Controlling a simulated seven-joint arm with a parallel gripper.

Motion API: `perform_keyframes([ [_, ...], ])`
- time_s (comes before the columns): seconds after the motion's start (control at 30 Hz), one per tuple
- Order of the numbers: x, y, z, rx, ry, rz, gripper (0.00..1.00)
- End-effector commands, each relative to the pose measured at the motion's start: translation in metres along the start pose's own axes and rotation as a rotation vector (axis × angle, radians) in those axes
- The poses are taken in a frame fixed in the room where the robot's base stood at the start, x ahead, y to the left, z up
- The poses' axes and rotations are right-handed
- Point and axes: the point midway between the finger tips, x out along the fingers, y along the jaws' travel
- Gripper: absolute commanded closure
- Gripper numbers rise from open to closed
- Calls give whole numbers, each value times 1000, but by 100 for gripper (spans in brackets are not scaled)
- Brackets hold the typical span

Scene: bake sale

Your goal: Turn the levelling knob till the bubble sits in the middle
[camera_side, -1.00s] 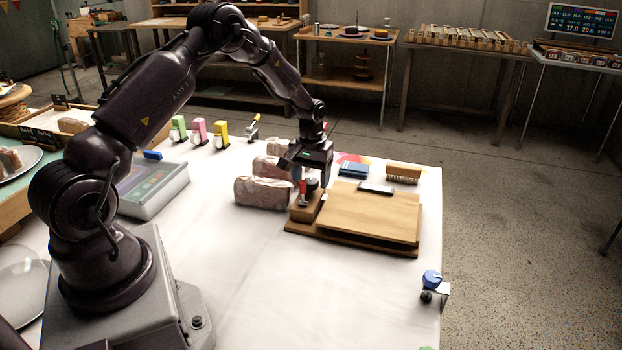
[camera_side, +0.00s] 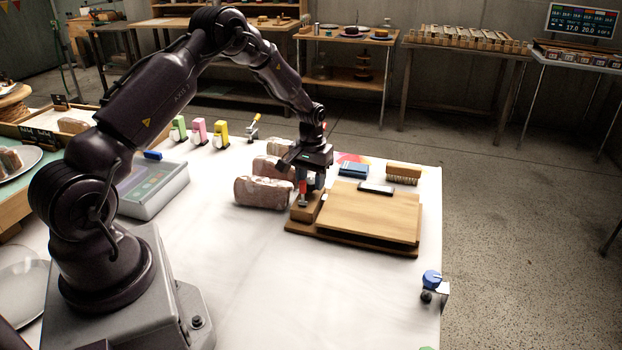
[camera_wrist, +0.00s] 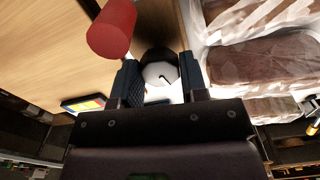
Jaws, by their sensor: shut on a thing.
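The levelling knob (camera_wrist: 160,72), dark-sided with a pale top and a black mark, sits between the fingers of my gripper (camera_wrist: 164,84) in the wrist view. My gripper (camera_side: 311,184) is shut on it, pointing down at the left end of the wooden levelling board (camera_side: 370,212). In the side view the fingers hide most of the knob. A small dark bar (camera_side: 376,188), perhaps the level, lies on the board's far part. I cannot make out a bubble in either view. A red cylinder (camera_wrist: 112,30) stands close beside my fingers; its red top (camera_side: 303,187) shows in the side view.
Wrapped loaves (camera_side: 263,192) lie just left of the knob. A blue item (camera_side: 353,170) and a brush (camera_side: 403,174) lie behind the board. A blue-knobbed clamp (camera_side: 432,280) is at the table's right edge. The white tabletop (camera_side: 270,270) in front is clear.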

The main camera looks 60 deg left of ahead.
Motion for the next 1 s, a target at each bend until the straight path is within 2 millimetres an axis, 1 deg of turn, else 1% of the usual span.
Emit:
perform_keyframes([
  [0.07, 0, 0, 0, 0, -1, 0, 84],
  [0.1, 0, 0, 0, 0, -1, 0, 53],
  [0.17, 0, 0, 0, 0, -1, 0, 39],
  [0.2, 0, 0, 0, 0, -1, 0, 35],
  [0.47, -1, 0, 0, -1, 0, 0, 35],
  [0.57, -7, 0, 0, -1, 1, 0, 35],
  [0.67, -22, 0, 0, -1, 3, 0, 35],
  [0.9, -76, 0, -1, 0, 5, 0, 35],
  [1.0, -96, 0, -1, -1, 4, 1, 35],
])
